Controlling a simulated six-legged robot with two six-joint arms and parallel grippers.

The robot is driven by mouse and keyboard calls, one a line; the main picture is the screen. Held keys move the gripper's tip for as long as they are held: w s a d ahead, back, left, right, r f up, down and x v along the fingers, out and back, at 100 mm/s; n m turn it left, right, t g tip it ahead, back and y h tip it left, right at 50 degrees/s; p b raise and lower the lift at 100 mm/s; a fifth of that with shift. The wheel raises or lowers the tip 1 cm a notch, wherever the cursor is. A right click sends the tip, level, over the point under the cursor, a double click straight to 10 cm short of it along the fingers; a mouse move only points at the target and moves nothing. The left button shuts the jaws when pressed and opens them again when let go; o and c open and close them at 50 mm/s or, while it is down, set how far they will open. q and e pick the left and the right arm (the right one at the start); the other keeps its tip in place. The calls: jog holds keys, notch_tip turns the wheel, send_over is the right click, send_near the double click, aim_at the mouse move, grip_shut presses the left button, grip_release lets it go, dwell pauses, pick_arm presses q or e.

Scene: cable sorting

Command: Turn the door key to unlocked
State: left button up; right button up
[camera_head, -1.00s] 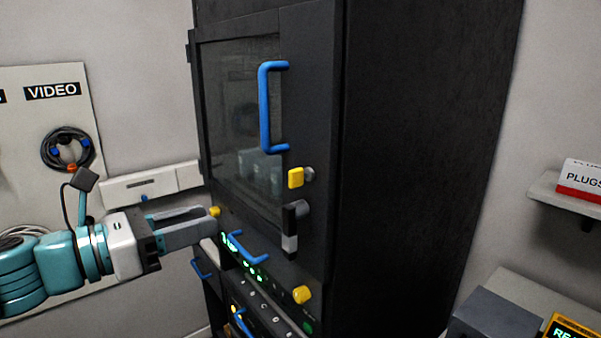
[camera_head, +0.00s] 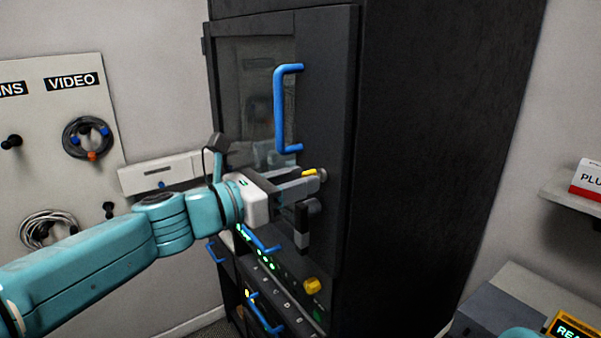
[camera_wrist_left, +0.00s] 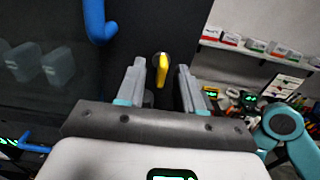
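The yellow door key (camera_head: 309,171) sits in its round lock on the dark cabinet door (camera_head: 328,120), right of the glass and below the blue handle. My left gripper (camera_head: 305,180) is at the key, its fingers open. In the left wrist view the key (camera_wrist_left: 163,70) stands between the two spread fingertips (camera_wrist_left: 163,84), with a gap on each side. Its long side runs roughly parallel to the fingers there. In the head view a finger hides part of the key.
A blue door handle (camera_head: 281,110) is above the key. A black-and-grey lever (camera_head: 302,228) hangs just below the gripper. A yellow knob (camera_head: 312,286) and small blue handles are lower. My right arm (camera_wrist_left: 283,125) shows at the right of the wrist view, its gripper unclear.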

pick_arm(q)
jog(key=shift+w+d+r, duration=0.1)
jog(key=shift+d, duration=0.3)
jog(key=shift+w, duration=0.15)
jog(key=shift+c, duration=0.3)
grip_shut()
